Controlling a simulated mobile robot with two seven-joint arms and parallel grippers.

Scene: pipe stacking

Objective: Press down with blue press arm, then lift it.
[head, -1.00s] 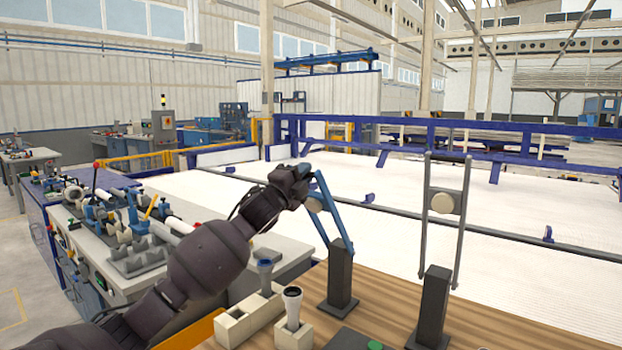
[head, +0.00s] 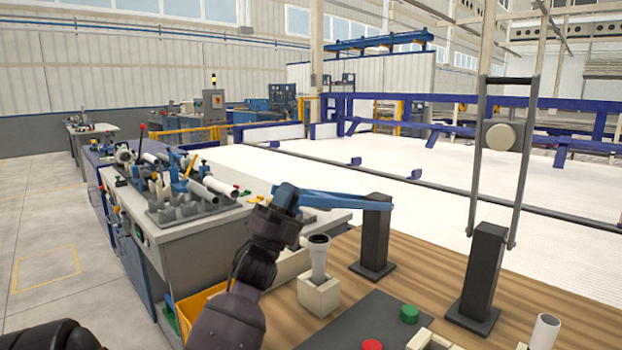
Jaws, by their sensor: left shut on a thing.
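The blue press arm (head: 345,200) is swung down to nearly level, with its pivot on the left dark post (head: 375,238). My left gripper (head: 285,202) is shut on its free end, on the left. That end hangs above the cream holders at the table's left edge. A grey fitting with a dark rim (head: 318,260) stands upright in the front cream block (head: 320,296). My gripper and arm hide much of the rear cream holder (head: 292,266) and whatever stands in it. My right gripper is not in view.
A grey press arm (head: 525,150) stands raised on the right dark post (head: 483,265). A green button (head: 409,313) and a red button (head: 371,345) sit at the front. A white tube (head: 544,331) stands at the lower right. A cluttered workbench (head: 205,250) lies to the left.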

